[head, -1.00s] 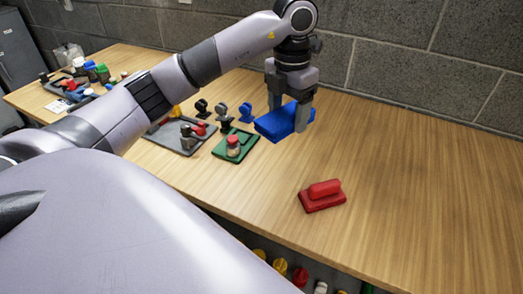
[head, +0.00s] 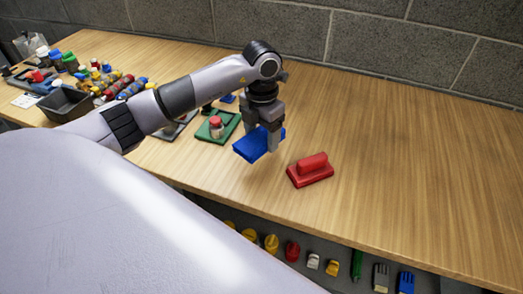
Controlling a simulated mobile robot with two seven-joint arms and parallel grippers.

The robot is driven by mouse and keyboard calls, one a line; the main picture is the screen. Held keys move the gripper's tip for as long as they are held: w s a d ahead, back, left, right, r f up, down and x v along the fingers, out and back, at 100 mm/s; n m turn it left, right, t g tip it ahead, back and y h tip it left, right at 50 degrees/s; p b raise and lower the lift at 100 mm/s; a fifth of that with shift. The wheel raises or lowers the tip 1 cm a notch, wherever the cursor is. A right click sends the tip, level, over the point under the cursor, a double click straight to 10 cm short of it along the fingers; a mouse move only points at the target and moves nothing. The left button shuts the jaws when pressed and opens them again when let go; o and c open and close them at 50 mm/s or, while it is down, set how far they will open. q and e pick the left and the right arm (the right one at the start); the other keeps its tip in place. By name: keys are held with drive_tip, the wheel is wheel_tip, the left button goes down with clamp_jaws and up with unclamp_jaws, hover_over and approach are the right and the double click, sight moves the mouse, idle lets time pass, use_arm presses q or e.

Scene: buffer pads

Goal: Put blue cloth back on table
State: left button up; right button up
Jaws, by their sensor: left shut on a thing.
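The blue cloth (head: 252,146) is a flat, folded-looking blue piece. My left gripper (head: 266,140) is shut on it and points down over the wooden table (head: 400,150). The cloth is tilted and seems low over the table top; I cannot tell whether it touches the wood. It is between the green tray and the red pad block. The gripper's fingers hide part of the cloth. My right gripper is not in view.
A red pad block with a handle (head: 310,170) sits just right of the cloth. A green tray (head: 228,131) with a small red-capped jar (head: 216,126) is to the left. A dark bin (head: 66,103) and several tools crowd the far left. The table's right side is clear.

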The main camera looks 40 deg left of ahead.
sight(262, 162)
use_arm(q)
wheel_tip(262, 162, down, 6)
drive_tip(key=shift+f, duration=0.15)
idle(0.3)
drive_tip(key=shift+f, duration=0.2)
drive_tip(key=o, duration=1)
drive_tip(key=shift+r, duration=0.1)
drive_tip(key=shift+r, duration=0.1)
